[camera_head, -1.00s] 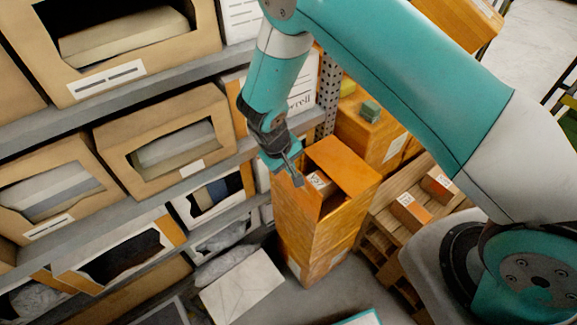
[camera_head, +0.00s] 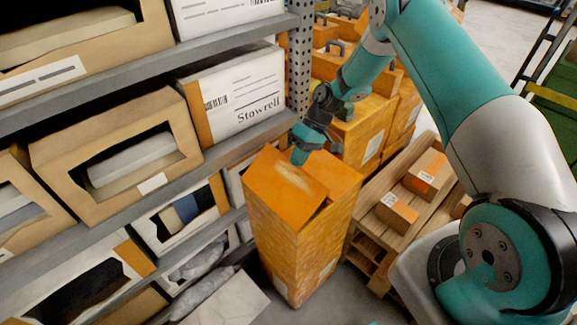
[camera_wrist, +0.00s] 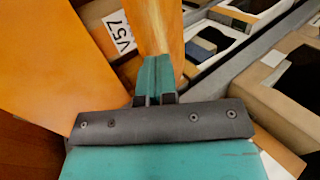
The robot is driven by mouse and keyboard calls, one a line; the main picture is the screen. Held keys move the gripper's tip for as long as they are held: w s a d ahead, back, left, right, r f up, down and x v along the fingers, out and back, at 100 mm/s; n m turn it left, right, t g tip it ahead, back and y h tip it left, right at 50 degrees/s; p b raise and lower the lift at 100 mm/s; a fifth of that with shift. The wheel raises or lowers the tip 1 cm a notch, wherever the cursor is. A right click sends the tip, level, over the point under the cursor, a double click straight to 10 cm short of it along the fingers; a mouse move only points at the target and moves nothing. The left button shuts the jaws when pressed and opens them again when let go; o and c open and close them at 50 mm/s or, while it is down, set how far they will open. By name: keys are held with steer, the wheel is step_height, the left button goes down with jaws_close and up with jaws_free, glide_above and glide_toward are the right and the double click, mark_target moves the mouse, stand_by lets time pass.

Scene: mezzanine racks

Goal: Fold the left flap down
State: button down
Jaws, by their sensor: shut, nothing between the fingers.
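A tall orange box (camera_head: 297,240) stands beside the shelves. Its left flap (camera_head: 285,187) slants up over the opening and hides the inside in the head view. The right flap (camera_head: 338,177) lies across the other side. My gripper (camera_head: 299,157) is at the flap's far edge, its fingertips partly hidden there. In the wrist view my shut, empty gripper (camera_wrist: 158,72) meets the narrow-looking left flap (camera_wrist: 155,25); whether it touches is unclear. The right flap (camera_wrist: 50,65) fills the wrist view's left side. A labelled item (camera_wrist: 121,38) shows between the flaps.
Grey shelves (camera_head: 120,85) with cardboard bins stand close on the left. Orange boxes (camera_head: 360,125) stand behind. A wooden pallet (camera_head: 395,232) with small cartons (camera_head: 427,172) is on the right. Some floor in front is clear.

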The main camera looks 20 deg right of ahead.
steer(key=shift+g+y, duration=0.3)
steer(key=shift+y, duration=0.2)
steer(key=f+b, duration=0.1)
steer(key=d+f+b, duration=0.1)
steer(key=f, duration=0.1)
steer(key=w+d+f+b, duration=0.1)
steer(key=shift+d+f, duration=0.15)
steer(key=shift+d, duration=0.05)
steer(key=shift+w+d+f+b, duration=0.1)
steer(key=shift+d+f+b, duration=0.15)
steer(key=shift+f+b, duration=0.4)
steer(key=shift+w+d+f+b, duration=0.1)
steer(key=shift+d+f+b, duration=0.1)
steer(key=shift+f+b, duration=0.4)
